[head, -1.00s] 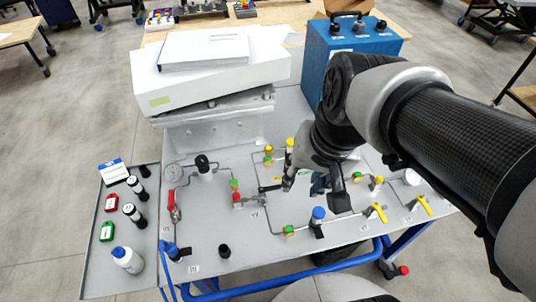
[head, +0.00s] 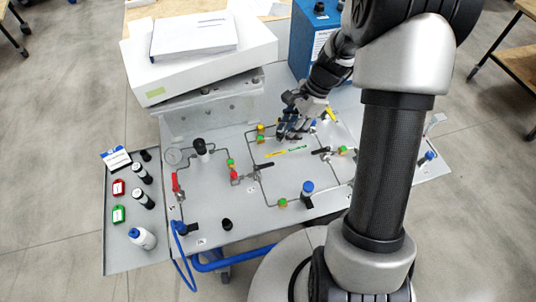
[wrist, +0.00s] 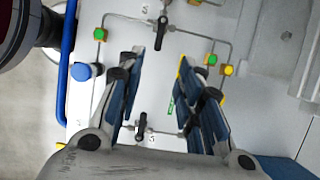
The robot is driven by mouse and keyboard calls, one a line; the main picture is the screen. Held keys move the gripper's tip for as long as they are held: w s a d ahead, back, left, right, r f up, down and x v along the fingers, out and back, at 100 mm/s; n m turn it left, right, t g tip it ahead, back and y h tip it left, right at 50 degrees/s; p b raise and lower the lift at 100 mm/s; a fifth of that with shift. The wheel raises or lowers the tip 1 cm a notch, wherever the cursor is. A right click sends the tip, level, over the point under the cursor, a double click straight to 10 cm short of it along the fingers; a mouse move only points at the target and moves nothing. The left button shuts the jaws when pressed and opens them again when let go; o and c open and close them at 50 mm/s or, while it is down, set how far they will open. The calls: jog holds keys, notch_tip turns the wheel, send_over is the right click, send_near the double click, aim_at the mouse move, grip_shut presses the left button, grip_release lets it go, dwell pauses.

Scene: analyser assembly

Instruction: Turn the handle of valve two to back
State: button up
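My gripper (head: 291,134) is over the back middle of the grey panel, fingers pointing down. In the wrist view its two blue-padded fingers (wrist: 160,68) are apart with nothing between them. Two black-handled valves show: one left of my gripper (head: 262,167), also at the top of the wrist view (wrist: 163,22), and one to its right (head: 322,151), also in the wrist view (wrist: 142,126) low between the fingers. A red-handled valve (head: 176,183) stands at the panel's left. The valve labels are too small to read surely, so I cannot tell which is valve two.
Pipes with green and yellow fittings (head: 260,139) run over the panel. A blue-capped part (head: 307,188) stands at its front. A white box (head: 200,60) and a blue case (head: 306,40) stand behind. A side tray (head: 116,262) holds bottles. My arm covers the panel's right part.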

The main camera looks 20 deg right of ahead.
aim_at(266, 165)
jog(key=b+x, duration=0.4)
jog(key=x, duration=1.1)
jog(key=shift+a+f, duration=0.1)
jog(key=shift+f, duration=0.3)
jog(key=shift+c, duration=0.5)
grip_shut()
